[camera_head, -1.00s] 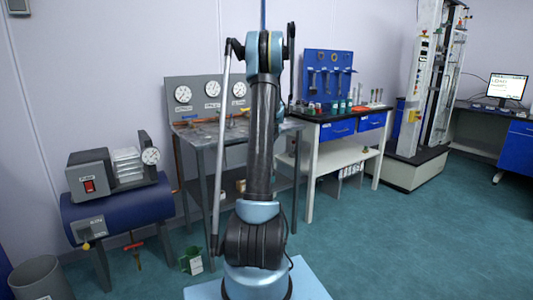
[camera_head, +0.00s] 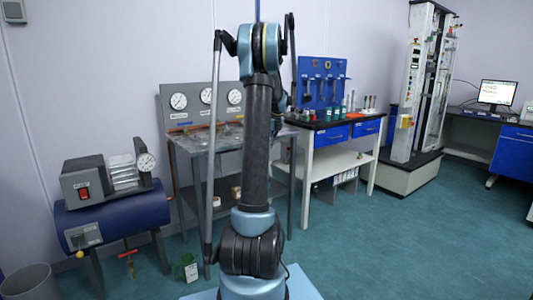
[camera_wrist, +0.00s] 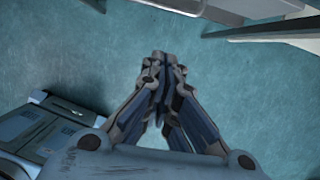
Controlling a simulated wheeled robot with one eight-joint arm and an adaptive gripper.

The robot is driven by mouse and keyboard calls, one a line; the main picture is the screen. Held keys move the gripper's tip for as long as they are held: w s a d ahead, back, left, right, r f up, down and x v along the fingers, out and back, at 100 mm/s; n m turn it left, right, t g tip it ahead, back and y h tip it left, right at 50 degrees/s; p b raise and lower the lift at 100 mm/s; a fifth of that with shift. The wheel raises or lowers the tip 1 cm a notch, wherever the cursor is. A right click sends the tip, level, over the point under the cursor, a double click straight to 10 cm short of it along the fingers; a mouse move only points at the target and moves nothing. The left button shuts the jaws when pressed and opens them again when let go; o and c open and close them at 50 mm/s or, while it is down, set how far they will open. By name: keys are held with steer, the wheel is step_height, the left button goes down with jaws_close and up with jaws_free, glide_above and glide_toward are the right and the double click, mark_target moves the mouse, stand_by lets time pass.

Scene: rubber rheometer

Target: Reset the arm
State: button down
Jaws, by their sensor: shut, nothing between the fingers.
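My gripper (camera_wrist: 160,62) is in the wrist view, with its fingers together and nothing between them. It points down over the teal floor (camera_wrist: 215,85), clear of any object. In the head view my arm stands upright in the middle of the picture and folds over at the top. The gripper itself is hidden behind the arm there.
A grey bench with gauges (camera_head: 205,98) stands behind my arm. A blue compressor (camera_head: 110,212) is at left, beside a grey bin (camera_head: 28,282). A black-topped bench (camera_head: 335,122) and a tall machine (camera_head: 418,90) stand at right. Floor at front right (camera_head: 400,250) is clear.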

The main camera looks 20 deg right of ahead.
steer(key=s+a+r+n, duration=0.2)
steer(key=s+a+n, duration=0.6)
steer(key=s+a, duration=0.3)
steer(key=s+a+r+n, duration=0.2)
steer(key=s+a+n, duration=0.6)
steer(key=s+a, duration=0.35)
steer(key=s+a+f+n, duration=0.3)
steer(key=s+f+n, duration=0.2)
steer(key=s, duration=0.3)
steer(key=s+a+f+n, duration=0.3)
steer(key=s+f+n, duration=0.2)
steer(key=s, duration=0.3)
steer(key=s+a+f+n+g, duration=0.1)
steer(key=s+a+f+n, duration=0.2)
steer(key=s+n, duration=0.4)
steer(key=shift+s+a+f+h, duration=0.3)
steer(key=shift+s+f+h, duration=0.1)
steer(key=shift+f, duration=0.5)
